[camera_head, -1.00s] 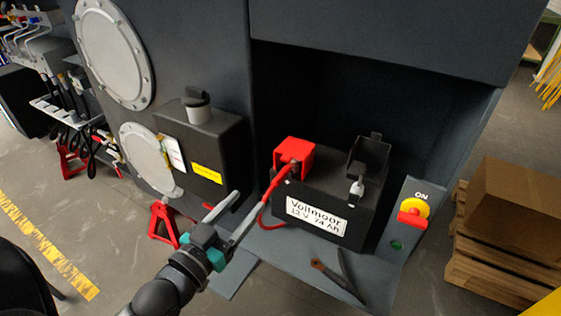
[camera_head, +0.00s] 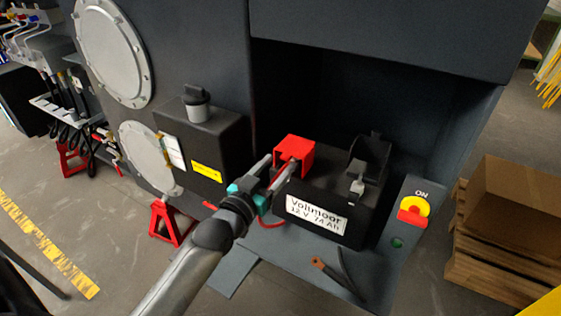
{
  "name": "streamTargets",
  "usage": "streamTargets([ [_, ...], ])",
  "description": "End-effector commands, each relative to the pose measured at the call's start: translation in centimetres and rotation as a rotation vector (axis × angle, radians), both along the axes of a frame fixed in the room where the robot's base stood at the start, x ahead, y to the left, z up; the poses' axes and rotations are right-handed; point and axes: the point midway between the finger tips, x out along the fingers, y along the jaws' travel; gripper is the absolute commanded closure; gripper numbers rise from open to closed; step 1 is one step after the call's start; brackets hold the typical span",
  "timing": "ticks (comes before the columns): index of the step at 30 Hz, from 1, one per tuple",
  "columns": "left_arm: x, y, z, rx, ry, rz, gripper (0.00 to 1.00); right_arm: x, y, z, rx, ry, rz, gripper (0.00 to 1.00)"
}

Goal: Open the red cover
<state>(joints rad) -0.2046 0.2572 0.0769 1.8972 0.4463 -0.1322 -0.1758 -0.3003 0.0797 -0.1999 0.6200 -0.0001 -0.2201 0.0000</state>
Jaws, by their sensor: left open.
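The red cover (camera_head: 296,150) sits closed over the left terminal of the black battery (camera_head: 345,233), which has a white "Vollmoor 12 V 74 Ah" label. A red cable runs from under the cover, partly hidden by my gripper. My left gripper (camera_head: 281,168) is open, its fingers at the front left of the red cover. I cannot tell whether they touch it. A black cover (camera_head: 370,155) at the battery's right stands open, with a light terminal post (camera_head: 357,186) in front. My right gripper is not in view.
A panel with a red and yellow ON switch (camera_head: 412,209) stands right of the battery. A loose cable with a copper lug (camera_head: 318,262) lies in front. A black box with a grey cap (camera_head: 196,106) is at left. Cardboard boxes (camera_head: 515,205) stand at the right.

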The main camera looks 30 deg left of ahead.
Motion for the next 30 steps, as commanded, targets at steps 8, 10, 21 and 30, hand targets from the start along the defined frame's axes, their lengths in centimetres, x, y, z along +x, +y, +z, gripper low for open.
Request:
streamTargets([
  [8,2.0,0.0,0.0,0.0,0.0,0.001,0.4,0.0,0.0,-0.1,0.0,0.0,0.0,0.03],
  [10,2.2,-0.1,-0.1,0.0,0.001,0.001,0.4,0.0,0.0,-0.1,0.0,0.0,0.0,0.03],
  [21,2.2,-0.1,0.0,0.0,0.0,0.001,0.52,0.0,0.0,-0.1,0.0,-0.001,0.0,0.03],
  [30,2.2,-0.1,0.0,0.0,0.0,0.001,0.86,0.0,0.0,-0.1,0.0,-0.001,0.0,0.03],
])
